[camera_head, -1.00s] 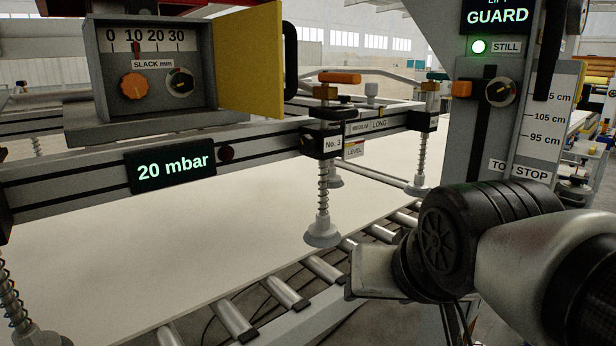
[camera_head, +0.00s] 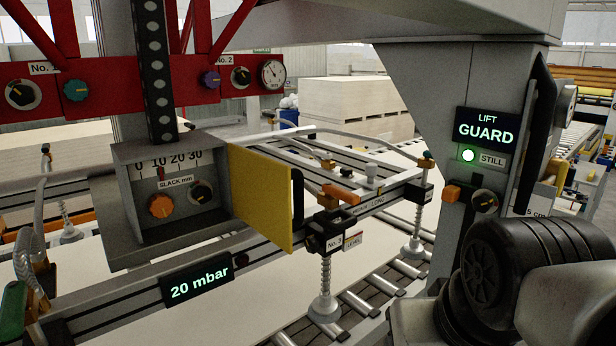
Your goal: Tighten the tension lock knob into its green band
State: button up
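A grey box (camera_head: 126,222) with a yellow door (camera_head: 262,198) swung open stands on the beam. Its gauge (camera_head: 170,166) reads "SLACK mm", with a red pointer a little past 10. Inside are an orange knob (camera_head: 161,206) and a black knob (camera_head: 202,193) on a dial plate. No readable label names either as the tension lock, and I cannot make out a green band or the pointer setting there. My arm fills the lower right corner, well right of the box. My gripper's fingers are out of view.
A red truss (camera_head: 120,97) with several knobs and a pressure gauge (camera_head: 273,74) spans the upper left. A "20 mbar" display (camera_head: 197,281) is below the box. A column (camera_head: 430,75) with a lift guard display (camera_head: 486,138) stands between box and arm's right side.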

aim_at(203, 194)
jog(key=u, duration=1.25)
